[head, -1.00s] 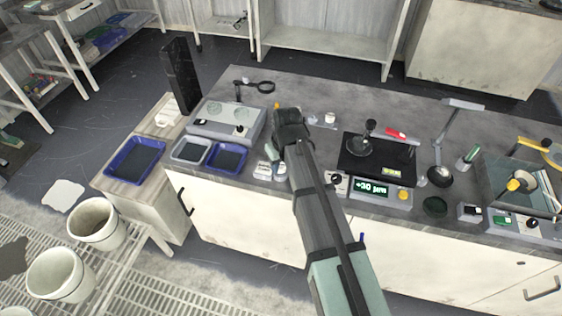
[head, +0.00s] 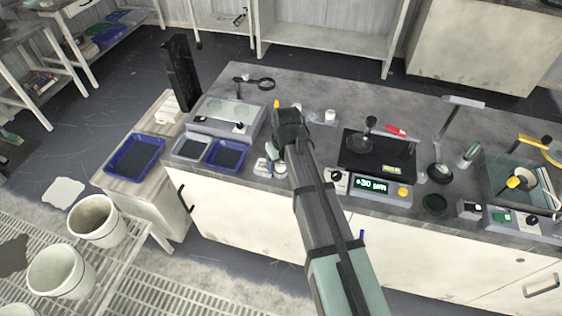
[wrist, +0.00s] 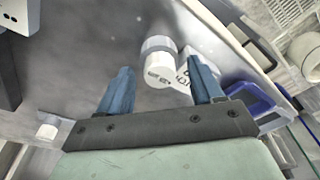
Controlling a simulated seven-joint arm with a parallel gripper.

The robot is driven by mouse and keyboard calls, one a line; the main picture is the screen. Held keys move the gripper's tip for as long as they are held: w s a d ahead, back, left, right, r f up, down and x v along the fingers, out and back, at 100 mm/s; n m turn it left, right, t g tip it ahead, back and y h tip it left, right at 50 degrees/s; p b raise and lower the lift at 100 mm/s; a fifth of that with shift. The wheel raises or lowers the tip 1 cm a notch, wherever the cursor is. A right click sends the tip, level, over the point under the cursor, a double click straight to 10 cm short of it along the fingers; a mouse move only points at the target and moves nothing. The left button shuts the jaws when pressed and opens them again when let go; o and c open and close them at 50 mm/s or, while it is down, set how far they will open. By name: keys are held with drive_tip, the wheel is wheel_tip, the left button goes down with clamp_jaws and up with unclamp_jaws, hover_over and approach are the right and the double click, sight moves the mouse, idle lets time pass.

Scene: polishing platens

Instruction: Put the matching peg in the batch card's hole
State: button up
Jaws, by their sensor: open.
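My gripper (wrist: 161,66) is open, its two blue fingers apart with nothing clamped between them. In the head view my gripper (head: 288,118) is over the front-left part of the bench, seen from behind. Ahead of and between the fingers in the wrist view is a short white cylinder with a grey band (wrist: 158,62), dark marks on its end. Beside it is a white piece with dark printed marks (wrist: 184,74), possibly the batch card, partly hidden by the right finger. Small white items (head: 262,168) show left of my arm in the head view. I cannot tell which thing is the matching peg.
Blue-rimmed trays (head: 207,153) stand left of my arm, beside a grey two-part machine (head: 222,118). A small white cup (head: 330,116) is behind my gripper. The back of the bench is mostly clear.

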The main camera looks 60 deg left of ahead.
wheel_tip(320, 180, up, 14)
drive_tip(key=d, duration=0.2)
drive_tip(key=shift+f, duration=0.15)
idle(0.5)
idle(0.4)
drive_tip(key=w+d+f+m+g+h, duration=0.15)
drive_tip(key=w+d+f, duration=0.35)
drive_tip(key=d+f, duration=0.8)
drive_tip(key=w+d+f+m+g, duration=0.1)
drive_tip(key=w+d+f+m, duration=0.3)
drive_tip(key=d+f, duration=0.85)
drive_tip(key=w+d+f+m+g+h, duration=0.15)
drive_tip(key=w+d+f, duration=0.55)
drive_tip(key=d, duration=1)
drive_tip(key=s+d+f+m, duration=0.3)
drive_tip(key=d+f, duration=0.3)
drive_tip(key=d, duration=0.2)
drive_tip(key=s+d+f+m, duration=0.2)
drive_tip(key=d+f+m, duration=0.1)
drive_tip(key=d+f, duration=0.35)
drive_tip(key=s+d+f+m+g+y, duration=0.1)
drive_tip(key=s+d+f+m, duration=0.4)
drive_tip(key=s+d, duration=0.6)
drive_tip(key=shift+s+d+f+g, duration=0.15)
drive_tip(key=shift+d+f+g, duration=0.2)
drive_tip(key=shift+g, duration=0.55)
